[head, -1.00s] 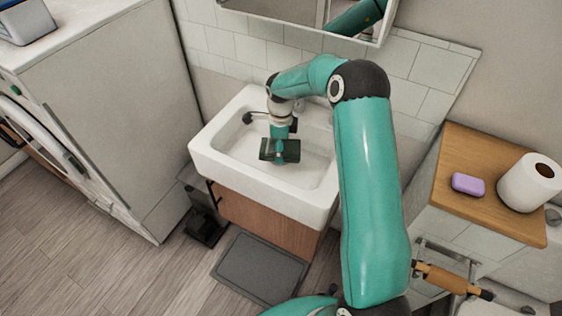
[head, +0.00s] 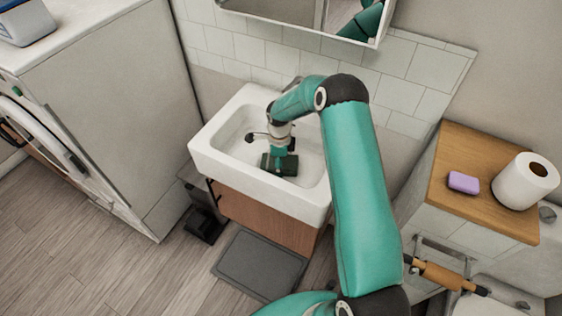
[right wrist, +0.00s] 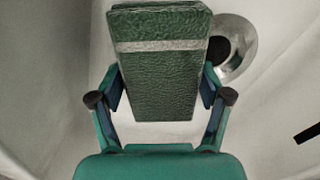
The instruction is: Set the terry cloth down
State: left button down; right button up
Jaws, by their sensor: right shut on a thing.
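The terry cloth (right wrist: 160,75) is a dark green folded block with a pale stripe across it. In the right wrist view it sits between the two fingers of my right gripper (right wrist: 160,100), which is shut on it. In the head view the cloth (head: 288,166) is inside the white sink basin (head: 222,141), low over its floor. I cannot tell whether it touches the basin. The right gripper (head: 278,158) points down into the basin above it. The drain (right wrist: 233,48) shows just beyond the cloth in the right wrist view. My left gripper is not in view.
A mirror cabinet (head: 290,15) hangs above. At right, a wooden top (head: 470,150) holds purple soap (head: 463,183) and a paper roll (head: 525,181). A washing machine (head: 110,110) stands left.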

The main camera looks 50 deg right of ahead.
jog(key=o, duration=1.2)
jog(key=shift+f, duration=0.1)
notch_tip(320, 180, up, 12)
jog(key=b, duration=0.2)
jog(key=shift+r, duration=0.2)
